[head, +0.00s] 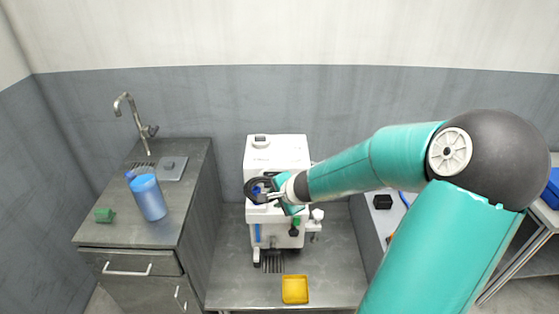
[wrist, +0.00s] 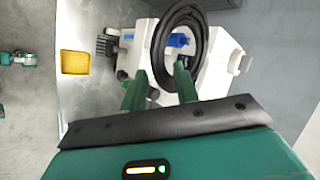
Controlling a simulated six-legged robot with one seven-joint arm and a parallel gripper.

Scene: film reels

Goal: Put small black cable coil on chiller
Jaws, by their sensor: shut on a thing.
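The small black cable coil (wrist: 157,65) is a black ring held between the green fingers of my gripper (wrist: 158,82) in the wrist view. In the head view the coil (head: 250,190) shows at the tip of my gripper (head: 271,190). The chiller (head: 277,152) is the white machine standing on the metal bench in the middle. My gripper is shut on the coil, which appears in front of the chiller's upper part. I cannot tell whether the coil touches the chiller. In the wrist view the chiller (wrist: 212,70) lies behind the coil and is partly hidden by it.
A yellow tray (head: 295,289) lies on the bench in front of the chiller. A small black box (head: 382,201) sits on a surface to the right, near my arm.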

